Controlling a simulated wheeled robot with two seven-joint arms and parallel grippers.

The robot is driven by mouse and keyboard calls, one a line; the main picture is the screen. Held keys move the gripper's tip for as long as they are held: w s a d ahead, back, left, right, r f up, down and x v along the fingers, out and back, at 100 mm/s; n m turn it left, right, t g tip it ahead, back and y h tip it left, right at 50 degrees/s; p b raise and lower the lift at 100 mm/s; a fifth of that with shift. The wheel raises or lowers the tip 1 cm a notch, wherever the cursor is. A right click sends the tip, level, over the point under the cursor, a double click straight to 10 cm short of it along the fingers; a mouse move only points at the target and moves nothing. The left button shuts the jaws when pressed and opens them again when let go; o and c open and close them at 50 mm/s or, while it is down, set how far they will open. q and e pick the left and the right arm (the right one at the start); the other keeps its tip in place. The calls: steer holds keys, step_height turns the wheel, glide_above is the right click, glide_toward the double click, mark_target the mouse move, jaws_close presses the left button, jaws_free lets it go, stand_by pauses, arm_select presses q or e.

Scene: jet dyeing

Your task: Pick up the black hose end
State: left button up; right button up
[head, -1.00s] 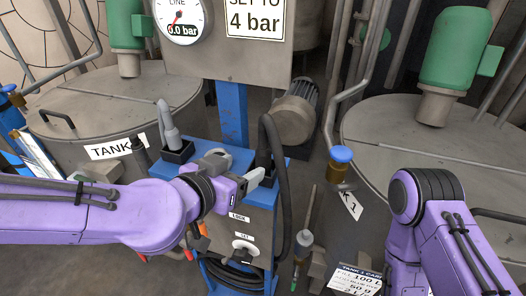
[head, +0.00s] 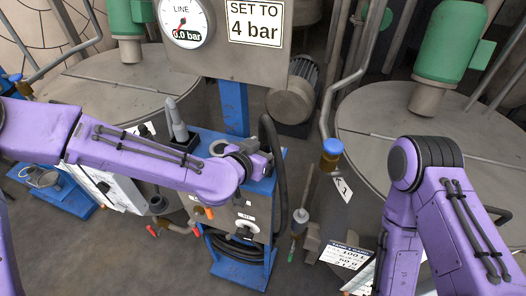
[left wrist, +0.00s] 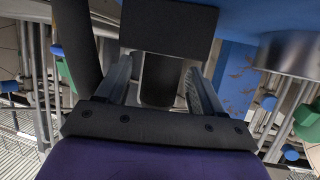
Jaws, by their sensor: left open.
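The black hose (head: 284,190) arches over the right side of the blue stand (head: 266,190) and hangs down beside it. Its end is largely hidden behind my left gripper (head: 262,166) in the head view. In the left wrist view, a dark cylinder that looks like the black hose end (left wrist: 160,80) lies between the two fingers of my left gripper (left wrist: 158,70), under a black block (left wrist: 168,30). The fingers are open, with gaps on both sides of it. My right arm shows at the right, but its gripper is out of view.
A grey nozzle (head: 177,125) stands in a black holder left of my gripper. A gauge (head: 185,20) and a "SET TO 4 bar" sign (head: 256,22) are above. A motor (head: 296,92) is behind the hose.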

arm_select(q)
steer(key=c, duration=1.2)
